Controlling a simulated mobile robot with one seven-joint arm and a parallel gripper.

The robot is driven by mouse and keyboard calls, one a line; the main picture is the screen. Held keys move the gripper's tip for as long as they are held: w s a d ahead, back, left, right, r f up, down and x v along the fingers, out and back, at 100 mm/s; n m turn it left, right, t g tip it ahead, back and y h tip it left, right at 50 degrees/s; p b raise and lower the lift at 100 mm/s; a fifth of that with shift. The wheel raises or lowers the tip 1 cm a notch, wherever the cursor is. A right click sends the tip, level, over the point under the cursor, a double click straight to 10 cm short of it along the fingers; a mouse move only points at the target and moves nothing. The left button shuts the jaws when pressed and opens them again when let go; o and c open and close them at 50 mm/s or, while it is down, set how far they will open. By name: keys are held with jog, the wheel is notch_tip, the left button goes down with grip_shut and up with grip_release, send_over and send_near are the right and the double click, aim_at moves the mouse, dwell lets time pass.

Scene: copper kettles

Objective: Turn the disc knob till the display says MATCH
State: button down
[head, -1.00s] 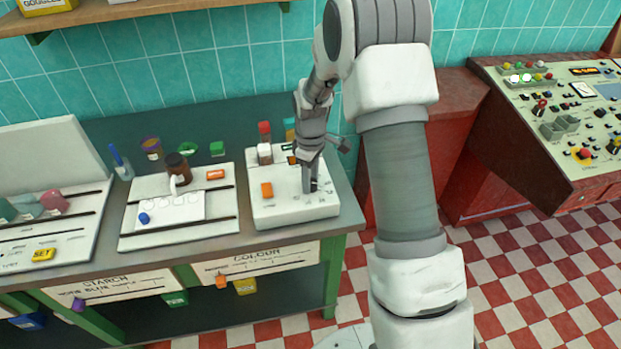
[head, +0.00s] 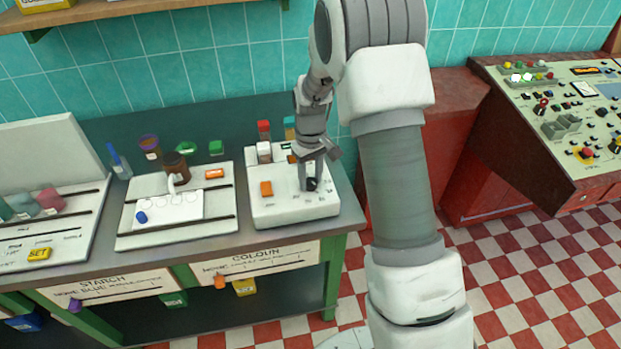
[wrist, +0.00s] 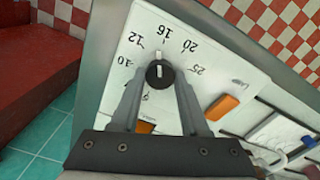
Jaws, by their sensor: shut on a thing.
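The disc knob (wrist: 159,75) is round and black with a white line, on a white box (head: 262,213). In the head view my gripper (head: 311,186) hides part of the knob. A small dark panel behind my gripper may be the display; I cannot read any text on it.
An orange block (head: 266,188) is on the box, left of my gripper. Red-capped (head: 264,131) and teal-capped containers stand close behind. A white board (head: 150,232) with a brown jar (head: 177,165) lies to the left. The bench's right edge is close by.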

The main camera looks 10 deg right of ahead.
aim_at(311, 181)
jog(key=shift+m, duration=0.8)
jog(key=shift+c, duration=2)
grip_release()
notch_tip(311, 181, up, 18)
jog(key=shift+f, duration=0.2)
